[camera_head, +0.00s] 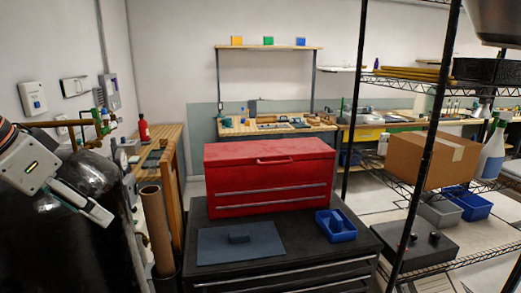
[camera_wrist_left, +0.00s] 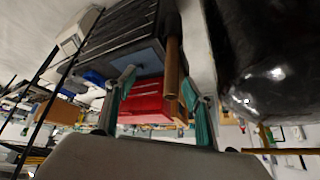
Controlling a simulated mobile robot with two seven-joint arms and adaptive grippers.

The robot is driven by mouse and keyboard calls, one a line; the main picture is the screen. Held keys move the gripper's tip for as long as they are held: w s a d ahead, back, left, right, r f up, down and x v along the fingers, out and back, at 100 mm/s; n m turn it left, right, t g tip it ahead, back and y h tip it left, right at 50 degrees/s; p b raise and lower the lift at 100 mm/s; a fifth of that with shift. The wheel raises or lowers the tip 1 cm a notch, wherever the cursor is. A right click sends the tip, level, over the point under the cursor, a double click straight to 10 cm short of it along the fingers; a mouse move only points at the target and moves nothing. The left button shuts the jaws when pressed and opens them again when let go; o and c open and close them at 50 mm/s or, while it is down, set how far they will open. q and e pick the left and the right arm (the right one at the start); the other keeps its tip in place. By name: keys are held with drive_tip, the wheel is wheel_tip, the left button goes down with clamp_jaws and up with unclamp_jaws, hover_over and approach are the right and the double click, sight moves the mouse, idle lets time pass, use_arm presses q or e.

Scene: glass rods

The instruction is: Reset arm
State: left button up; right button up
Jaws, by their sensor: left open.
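My left gripper (camera_head: 92,212) is at the left edge of the head view, raised beside the black tanks and apart from the tool cabinet. In the left wrist view its two teal-padded fingers (camera_wrist_left: 160,105) are spread with nothing between them; the red toolbox (camera_wrist_left: 145,100) shows far behind the gap. My right gripper is not in view. The red toolbox (camera_head: 270,175) stands shut on the dark cabinet (camera_head: 300,240). A blue-grey mat (camera_head: 215,250) with a small dark block (camera_head: 239,238) lies in front of it, left of a blue bin (camera_head: 336,225). No glass rods can be made out.
Black tanks (camera_head: 50,215) with brass pipework (camera_head: 75,123) stand close to my left arm. A brown tube (camera_head: 155,230) stands left of the cabinet. A wire shelf with a cardboard box (camera_head: 430,160) and a spray bottle (camera_head: 492,150) fills the right side.

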use_arm(q)
drive_tip(key=w+d+f+m+t+h, duration=0.1)
drive_tip(key=w+d+f+m, duration=0.1)
drive_tip(key=w+d+f, duration=0.45)
drive_tip(key=w+d+f+m+t, duration=0.15)
drive_tip(key=d+f, duration=0.25)
drive_tip(key=f, duration=0.5)
wheel_tip(320, 180, down, 10)
drive_tip(key=s+d, duration=0.1)
drive_tip(key=d, duration=0.1)
drive_tip(key=s+a+f+g+y, duration=0.1)
drive_tip(key=s+a+f+y, duration=0.7)
drive_tip(key=s+a+f, duration=0.95)
drive_tip(key=d+f+n+t+h, duration=0.3)
drive_tip(key=d+f+h, duration=0.4)
drive_tip(key=d+f, duration=0.7)
drive_tip(key=shift+d+n, duration=0.55)
drive_tip(key=shift+d, duration=0.25)
drive_tip(key=shift+f, duration=0.1)
drive_tip(key=shift+c, duration=0.4)
